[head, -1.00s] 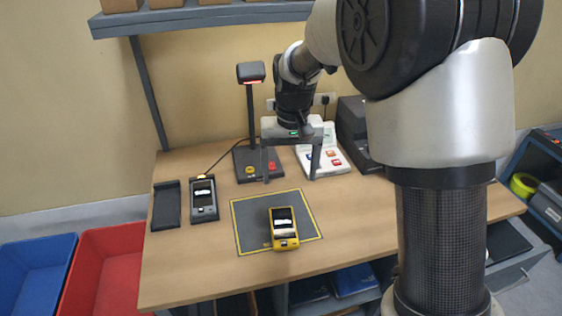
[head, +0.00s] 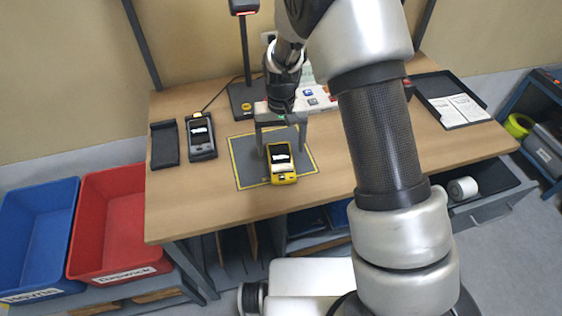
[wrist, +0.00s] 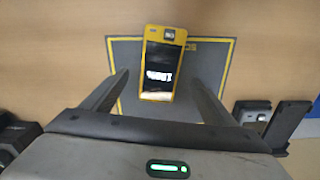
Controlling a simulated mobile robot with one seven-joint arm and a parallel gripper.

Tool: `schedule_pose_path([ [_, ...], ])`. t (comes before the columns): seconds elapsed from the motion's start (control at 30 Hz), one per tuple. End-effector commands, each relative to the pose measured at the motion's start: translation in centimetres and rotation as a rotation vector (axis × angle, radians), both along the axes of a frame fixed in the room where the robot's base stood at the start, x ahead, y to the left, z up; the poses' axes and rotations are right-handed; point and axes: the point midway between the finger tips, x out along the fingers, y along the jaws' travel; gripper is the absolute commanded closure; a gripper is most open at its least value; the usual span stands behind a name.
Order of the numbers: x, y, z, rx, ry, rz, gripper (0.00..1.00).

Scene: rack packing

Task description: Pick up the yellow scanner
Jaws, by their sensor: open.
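The yellow scanner (head: 282,164) lies face up on the grey mat with a yellow border (head: 245,170), near the table's front edge. It has a dark screen with a white patch. In the wrist view the yellow scanner (wrist: 160,64) lies beyond and roughly between my fingertips, on the mat (wrist: 205,55). My gripper (head: 283,148) is open and empty, with its fingers pointing down just behind and above the scanner. In the wrist view my gripper (wrist: 160,78) has its two fingers spread wide, apart from the scanner.
A dark grey scanner (head: 201,137) and an empty black holder (head: 165,145) lie left of the mat. A lamp-like stand (head: 245,55) is behind. A black tray with papers (head: 450,100) is at right. Red (head: 118,220) and blue (head: 40,235) bins stand at left.

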Motion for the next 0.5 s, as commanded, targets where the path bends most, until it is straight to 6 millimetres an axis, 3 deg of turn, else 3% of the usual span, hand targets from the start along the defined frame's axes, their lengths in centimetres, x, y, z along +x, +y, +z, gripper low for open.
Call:
schedule_pose_path([
  [0.3, -0.4, -0.1, -4.4, -0.002, 0.004, 0.001, 0.20],
  [0.5, -0.4, 0.0, -4.8, 0.000, 0.001, 0.001, 0.20],
])
